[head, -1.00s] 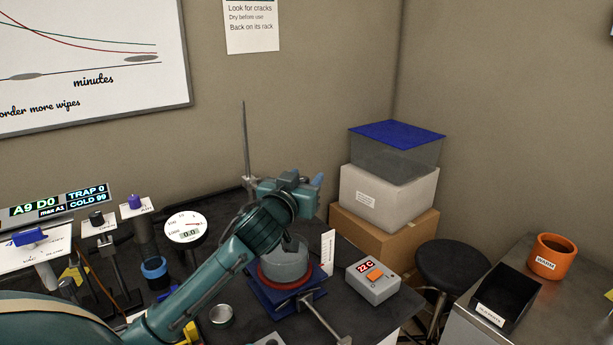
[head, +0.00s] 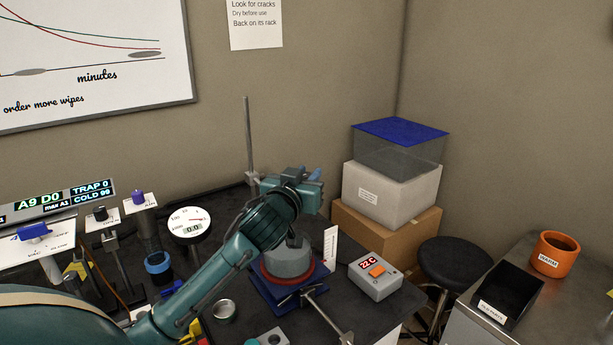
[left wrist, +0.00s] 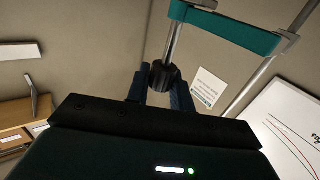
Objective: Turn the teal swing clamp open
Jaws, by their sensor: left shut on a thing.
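In the left wrist view the teal swing clamp (left wrist: 235,30) is a flat teal bar joined to a metal rod stand at its right end. A thin metal rod with a black knob (left wrist: 163,76) hangs from its left end. My left gripper (left wrist: 161,86) is shut on the black knob, one blue finger on each side. In the head view my left gripper (head: 311,178) is beside the upright rod (head: 249,140), above the grey vessel (head: 288,262). The gripper and wrist hide the clamp bar there. My right gripper is not in view.
The vessel sits in a red ring on a blue stand (head: 270,298). A grey box with a red display (head: 376,280) stands to its right. A dial gauge (head: 189,226) and blue-ringed tube (head: 158,262) stand left. Stacked boxes (head: 390,195) are behind right.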

